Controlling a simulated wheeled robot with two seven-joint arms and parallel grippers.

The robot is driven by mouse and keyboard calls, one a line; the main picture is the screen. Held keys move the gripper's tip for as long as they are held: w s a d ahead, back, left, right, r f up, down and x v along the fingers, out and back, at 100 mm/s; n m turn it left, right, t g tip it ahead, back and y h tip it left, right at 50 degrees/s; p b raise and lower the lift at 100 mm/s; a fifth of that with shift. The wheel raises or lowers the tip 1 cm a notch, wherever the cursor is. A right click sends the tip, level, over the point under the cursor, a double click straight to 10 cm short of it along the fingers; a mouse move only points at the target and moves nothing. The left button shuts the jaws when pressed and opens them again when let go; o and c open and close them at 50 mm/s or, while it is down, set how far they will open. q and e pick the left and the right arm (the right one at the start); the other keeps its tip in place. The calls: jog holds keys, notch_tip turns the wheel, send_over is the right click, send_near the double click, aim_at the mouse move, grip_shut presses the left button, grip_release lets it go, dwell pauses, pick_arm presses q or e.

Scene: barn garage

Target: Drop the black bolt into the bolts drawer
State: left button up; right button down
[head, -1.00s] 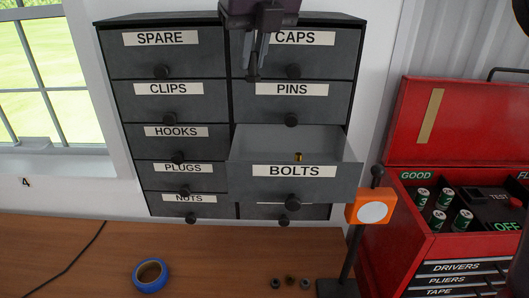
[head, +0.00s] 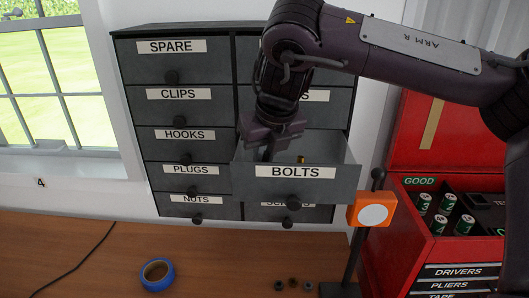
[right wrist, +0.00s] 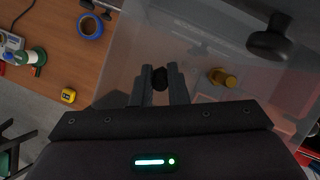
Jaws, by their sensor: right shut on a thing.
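The bolts drawer (head: 255,184), labelled BOLTS, is pulled open from the dark cabinet. A brass-coloured piece lies inside it; it also shows in the right wrist view (right wrist: 222,77). My right gripper (head: 268,150) points down over the left part of the open drawer, its fingertips at about rim level or just inside. In the right wrist view its fingers are shut on the black bolt (right wrist: 160,78), whose dark head shows between the tips. The bolt is hard to make out in the head view. My left gripper is not in view.
Closed drawers, such as HOOKS (head: 183,145), surround the open one. An orange box on a stand (head: 372,212) is close to the drawer's right. Blue tape (head: 157,274) and several small dark pieces (head: 292,283) lie on the bench. A red toolbox (head: 400,245) stands right.

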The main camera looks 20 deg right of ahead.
jog(key=shift+w+f, duration=0.25)
jog(key=shift+f, duration=0.05)
jog(key=shift+s+f, duration=0.15)
jog(key=shift+f, duration=0.45)
jog(key=c, duration=1.4)
grip_release()
jog(key=shift+c, duration=0.2)
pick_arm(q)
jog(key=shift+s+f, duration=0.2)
pick_arm(e)
jog(key=shift+r, duration=0.1)
jog(key=shift+r, duration=1.1)
pick_arm(q)
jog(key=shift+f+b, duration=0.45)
jog(key=shift+b, duration=0.2)
pick_arm(e)
jog(key=v, duration=1.1)
jog(key=shift+s, duration=0.15)
